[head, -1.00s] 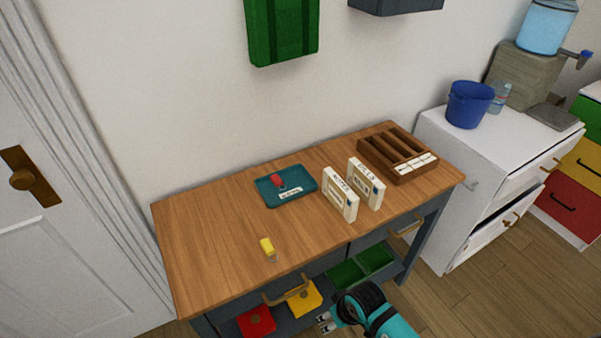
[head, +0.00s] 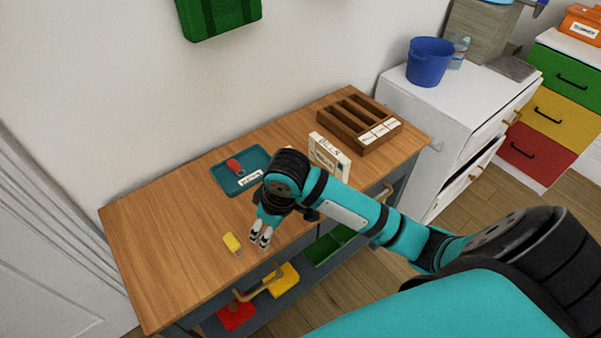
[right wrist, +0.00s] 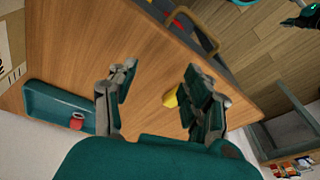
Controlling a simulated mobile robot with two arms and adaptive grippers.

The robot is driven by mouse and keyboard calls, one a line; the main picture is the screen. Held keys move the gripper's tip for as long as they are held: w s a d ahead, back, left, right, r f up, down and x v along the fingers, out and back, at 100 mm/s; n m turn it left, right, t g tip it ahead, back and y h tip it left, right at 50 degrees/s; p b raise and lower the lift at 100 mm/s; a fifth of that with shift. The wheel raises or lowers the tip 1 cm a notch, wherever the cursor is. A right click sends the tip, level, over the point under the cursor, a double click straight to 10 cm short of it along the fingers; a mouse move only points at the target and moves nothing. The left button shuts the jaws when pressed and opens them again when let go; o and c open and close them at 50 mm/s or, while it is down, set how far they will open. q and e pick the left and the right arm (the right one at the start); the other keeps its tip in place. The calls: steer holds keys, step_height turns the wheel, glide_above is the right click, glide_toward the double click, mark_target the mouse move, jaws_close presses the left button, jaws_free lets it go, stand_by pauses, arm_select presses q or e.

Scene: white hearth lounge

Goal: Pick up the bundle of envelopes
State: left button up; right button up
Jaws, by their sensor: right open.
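A cream upright block marked "BILLS" (head: 329,153), apparently a bundle of envelopes, stands on the wooden table. My right arm hides its lower part and the place of a second similar block. A cream labelled surface, probably one of these blocks, shows at the left edge of the right wrist view (right wrist: 9,62). My right gripper (head: 260,238) is open and empty above the table's front part, left of the visible block. In the right wrist view its fingers (right wrist: 160,80) are spread. A dark teal part, likely my left gripper (right wrist: 300,18), shows at that view's corner, too small to read.
A small yellow item (head: 232,242) lies just left of my right gripper. A teal tray (head: 226,181) holds a red item. A wooden sorter (head: 338,128) stands at the table's back right. A white cabinet (head: 400,95) with a blue bucket (head: 429,62) is farther right.

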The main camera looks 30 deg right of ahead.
steer(key=w+d+r+m+g+h, duration=0.1)
steer(key=w+d+r+m, duration=0.1)
steer(key=w+d+r, duration=0.5)
steer(key=w+d+r+m+g+h, duration=0.15)
steer(key=w+d+r, duration=0.25)
steer(key=d+r, duration=0.7)
steer(key=shift+m+t+y, duration=0.25)
steer(key=shift+m, duration=0.1)
steer(key=f, duration=0.7)
steer(key=a+f+p, duration=0.1)
steer(key=f, duration=0.3)
steer(key=shift+s+a, duration=0.1)
steer(key=shift+s, duration=0.1)
steer(key=shift+s+a+f+p, duration=0.15)
steer(key=shift+f+p, duration=0.1)
steer(key=shift+f, duration=0.65)
steer(key=shift+w+a+f+p, duration=0.1)
steer(key=shift+f+p, duration=0.1)
steer(key=shift+f, duration=0.75)
steer(key=shift+s+a+f+p, duration=0.15)
steer(key=shift+f+p, duration=0.1)
steer(key=shift+f, duration=0.65)
arm_select(q)
steer(key=shift+s+r, duration=0.15)
steer(key=shift+r, duration=0.45)
steer(key=shift+s+r, duration=0.15)
steer(key=shift+r, duration=0.45)
arm_select(e)
steer(key=shift+r, duration=0.1)
jaws_close()
